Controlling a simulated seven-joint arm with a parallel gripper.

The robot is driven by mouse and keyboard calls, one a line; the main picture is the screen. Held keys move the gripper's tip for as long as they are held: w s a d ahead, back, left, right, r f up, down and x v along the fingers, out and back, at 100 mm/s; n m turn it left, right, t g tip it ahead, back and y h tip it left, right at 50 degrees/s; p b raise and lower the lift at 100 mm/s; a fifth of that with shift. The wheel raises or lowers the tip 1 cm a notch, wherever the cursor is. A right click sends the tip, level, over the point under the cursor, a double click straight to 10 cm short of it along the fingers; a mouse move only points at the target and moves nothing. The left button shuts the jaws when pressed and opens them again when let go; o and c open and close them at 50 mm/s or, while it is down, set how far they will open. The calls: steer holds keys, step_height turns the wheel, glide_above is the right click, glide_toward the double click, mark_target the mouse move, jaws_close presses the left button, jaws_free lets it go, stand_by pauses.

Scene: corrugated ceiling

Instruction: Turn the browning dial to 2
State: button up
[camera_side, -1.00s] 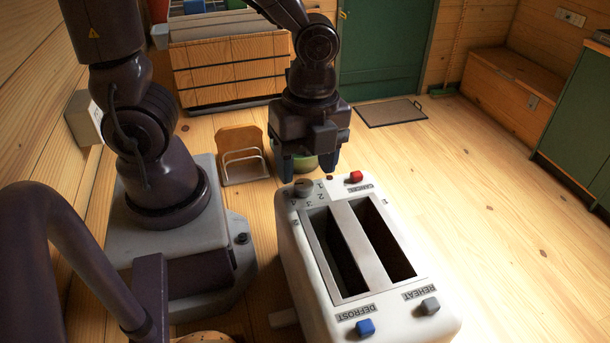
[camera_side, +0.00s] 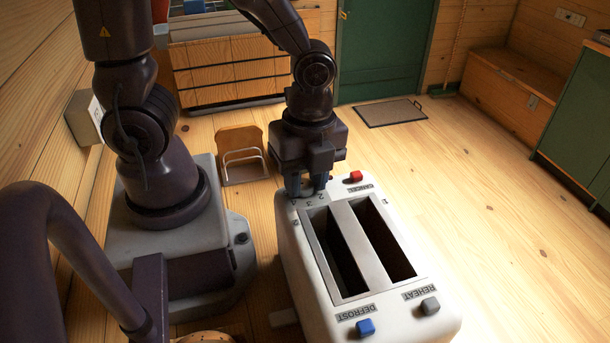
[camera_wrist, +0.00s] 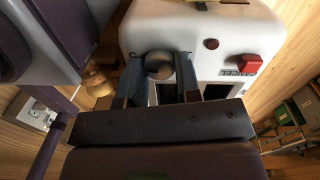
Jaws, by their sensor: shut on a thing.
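The white toaster (camera_side: 290,240) stands on the wooden surface with its two slots facing up. My gripper (camera_side: 306,188) is down at the toaster's far end, over the browning dial. In the wrist view the round grey dial (camera_wrist: 159,65) sits between my two fingers (camera_wrist: 160,72), and they are shut on it. In the side view the fingers hide the dial, and only the printed numbers 2 and 3 (camera_side: 309,201) show beside them. The dial's pointer cannot be made out in either view.
The red cancel button (camera_side: 355,177) is just right of my gripper. The blue defrost button (camera_side: 365,327) and grey reheat button (camera_side: 430,306) are at the near end. The floor to the right is clear.

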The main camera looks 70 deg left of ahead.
mark_target(309, 181)
steer(key=shift+n, duration=0.3)
steer(key=shift+w+n, duration=0.1)
steer(key=shift+n, duration=2.6)
steer(key=o, duration=0.9)
steer(key=shift+o, duration=0.2)
step_height(309, 181, up, 13)
steer(key=shift+w+a, duration=0.25)
steer(key=shift+w, duration=0.05)
